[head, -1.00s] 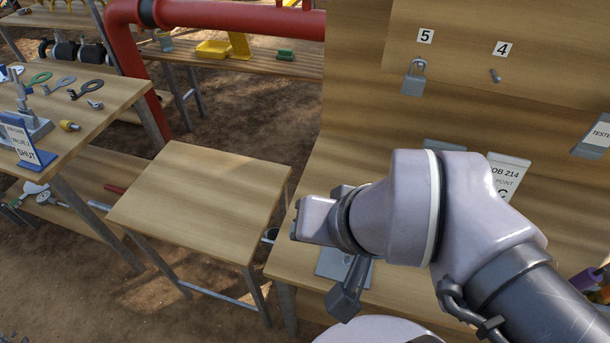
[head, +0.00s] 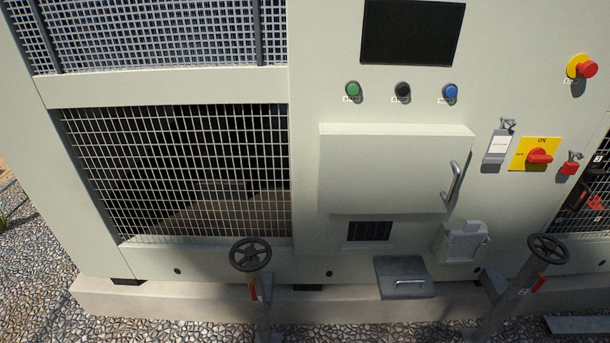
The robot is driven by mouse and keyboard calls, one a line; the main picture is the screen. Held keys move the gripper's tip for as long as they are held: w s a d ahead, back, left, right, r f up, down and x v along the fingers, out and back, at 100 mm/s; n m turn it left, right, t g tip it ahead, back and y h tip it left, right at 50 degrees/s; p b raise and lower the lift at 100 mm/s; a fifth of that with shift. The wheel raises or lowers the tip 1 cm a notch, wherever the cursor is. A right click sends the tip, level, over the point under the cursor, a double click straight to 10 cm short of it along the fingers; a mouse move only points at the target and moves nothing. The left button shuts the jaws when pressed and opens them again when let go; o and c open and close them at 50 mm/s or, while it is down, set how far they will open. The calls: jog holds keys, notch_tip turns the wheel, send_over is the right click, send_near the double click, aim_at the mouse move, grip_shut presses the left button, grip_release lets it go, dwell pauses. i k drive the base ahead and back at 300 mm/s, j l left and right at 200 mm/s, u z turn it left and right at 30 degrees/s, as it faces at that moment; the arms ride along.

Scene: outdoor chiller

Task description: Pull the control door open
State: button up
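The control door (head: 385,170) is a pale grey-green rectangular panel on the chiller's front, below a dark screen. It looks closed. Its metal bar handle (head: 454,183) is upright at the door's right edge. My gripper and arm do not show in the head view now, so nothing of mine is seen touching the door or handle.
Green, black and blue buttons (head: 403,88) sit above the door. A yellow switch plate with a red knob (head: 540,157) is to its right. Two handwheels on posts, one left (head: 250,254) and one right (head: 548,249), stand in front. A grey box with a handle (head: 403,278) juts out below.

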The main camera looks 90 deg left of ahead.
aim_at(360, 173)
jog(key=l+u, duration=0.1)
jog(key=u, duration=2.4)
jog(key=i+l+z, duration=0.35)
jog(key=i, duration=0.2)
jog(key=i+z, duration=0.3)
jog(key=i, duration=0.25)
